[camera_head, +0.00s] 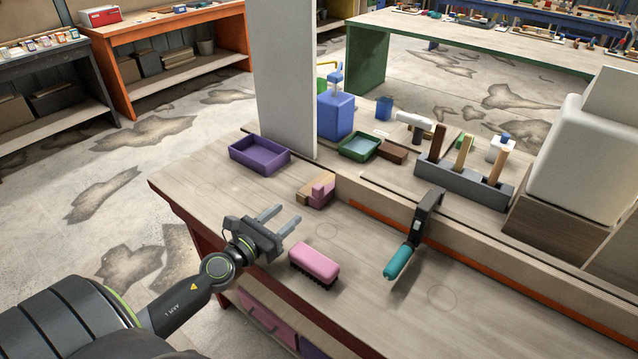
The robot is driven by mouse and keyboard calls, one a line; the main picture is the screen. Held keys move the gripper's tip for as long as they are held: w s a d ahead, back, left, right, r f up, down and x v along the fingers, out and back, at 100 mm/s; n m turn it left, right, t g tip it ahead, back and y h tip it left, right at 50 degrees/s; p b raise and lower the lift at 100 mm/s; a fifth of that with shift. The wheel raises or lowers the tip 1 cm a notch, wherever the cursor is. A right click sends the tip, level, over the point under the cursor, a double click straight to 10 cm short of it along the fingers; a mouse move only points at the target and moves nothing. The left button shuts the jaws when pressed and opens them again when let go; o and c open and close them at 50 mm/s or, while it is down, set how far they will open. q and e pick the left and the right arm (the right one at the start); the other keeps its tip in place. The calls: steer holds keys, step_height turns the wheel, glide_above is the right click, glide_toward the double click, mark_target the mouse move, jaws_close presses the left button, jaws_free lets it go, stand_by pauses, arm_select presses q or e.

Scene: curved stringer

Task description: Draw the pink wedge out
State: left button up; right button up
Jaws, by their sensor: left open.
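A small pink block (322,193), which looks like the pink wedge, sits against a tan wooden block (308,188) on the bench, near the foot of the upright grey panel. I cannot tell how deep it is set in or between other pieces. My left gripper (291,213) is open and empty, with its two fingers apart. It is over the bench, to the left of and nearer than the pink block, with its fingers pointing toward the upper right. It does not touch the block. My right gripper is not in view.
A pink brush (315,262) lies just right of my left gripper. A clamp with a teal handle (398,262) grips the long stringer (470,256) behind it. A purple tray (260,156) and a tall grey panel (284,80) stand behind. The bench's left part is clear.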

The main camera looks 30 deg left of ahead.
mark_target(315, 191)
arm_select(q)
steer(key=w, duration=0.8)
steer(key=w+d, duration=0.1)
steer(key=w, duration=0.3)
steer(key=shift+f+p, duration=0.1)
steer(key=shift+p, duration=0.25)
steer(key=shift+w, duration=0.7)
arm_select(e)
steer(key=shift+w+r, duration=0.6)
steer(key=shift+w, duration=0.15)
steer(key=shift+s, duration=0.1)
arm_select(q)
jaws_close()
